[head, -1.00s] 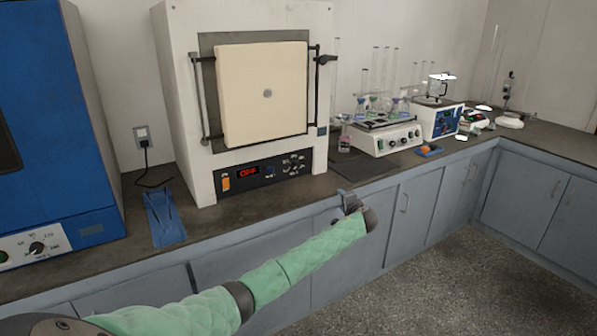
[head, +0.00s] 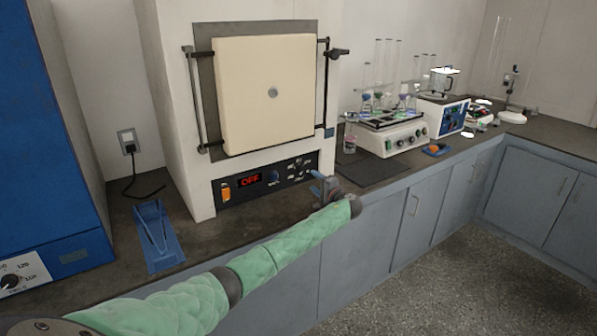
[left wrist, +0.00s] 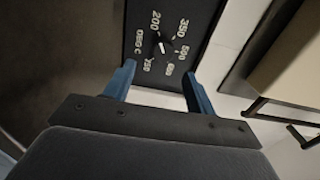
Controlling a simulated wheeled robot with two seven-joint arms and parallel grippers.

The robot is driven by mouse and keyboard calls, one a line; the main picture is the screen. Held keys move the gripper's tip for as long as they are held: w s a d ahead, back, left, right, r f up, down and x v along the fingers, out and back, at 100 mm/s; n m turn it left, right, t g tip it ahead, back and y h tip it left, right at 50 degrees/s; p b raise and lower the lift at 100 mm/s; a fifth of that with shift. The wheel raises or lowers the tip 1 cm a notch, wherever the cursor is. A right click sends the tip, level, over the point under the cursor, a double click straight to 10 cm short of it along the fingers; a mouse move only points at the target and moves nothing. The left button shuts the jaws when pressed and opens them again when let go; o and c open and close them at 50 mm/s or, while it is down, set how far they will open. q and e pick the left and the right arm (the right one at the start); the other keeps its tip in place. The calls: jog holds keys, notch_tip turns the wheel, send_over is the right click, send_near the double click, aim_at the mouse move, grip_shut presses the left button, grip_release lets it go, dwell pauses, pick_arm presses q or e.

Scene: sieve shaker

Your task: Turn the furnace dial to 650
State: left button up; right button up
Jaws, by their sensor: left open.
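The furnace (head: 163,110) is a white box with a closed cream door (head: 265,95). Its black control panel (head: 240,196) below the door has a red display (head: 250,181) reading OFF and an orange switch (head: 226,193). The furnace dial (head: 299,170) is at the panel's right end. In the left wrist view the dial (left wrist: 163,44) is a small dark knob with a white mark, ringed by numbers including 200, 350 and 500. My left gripper (head: 321,187) is open just in front of the panel's right end. In the left wrist view its blue fingers (left wrist: 159,75) are apart, with the dial beyond them.
A blue cabinet (head: 50,130) stands at left, with a blue stand (head: 158,235) on the counter beside it. A dark mat (head: 372,171), a white shaker with glassware (head: 395,140) and another instrument (head: 444,115) are to the right. The floor in front is clear.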

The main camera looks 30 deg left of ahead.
aim_at(303, 172)
pick_arm(q)
jog(key=shift+w+a+r, duration=0.15)
jog(key=shift+a, duration=0.15)
jog(key=shift+a+r, duration=0.2)
jog(key=shift+a, duration=0.05)
jog(key=p+x, duration=0.1)
jog(key=x, duration=0.4)
jog(key=shift+f, duration=0.1)
jog(key=shift+w+a+p, duration=0.3)
jog(key=shift+a, duration=0.35)
pick_arm(e)
jog(key=d+r, duration=0.1)
jog(key=s+d+r, duration=0.1)
jog(key=shift+d+r+g+h, duration=0.1)
jog(key=shift+r+g+h, duration=0.2)
pick_arm(q)
jog(key=c, duration=1)
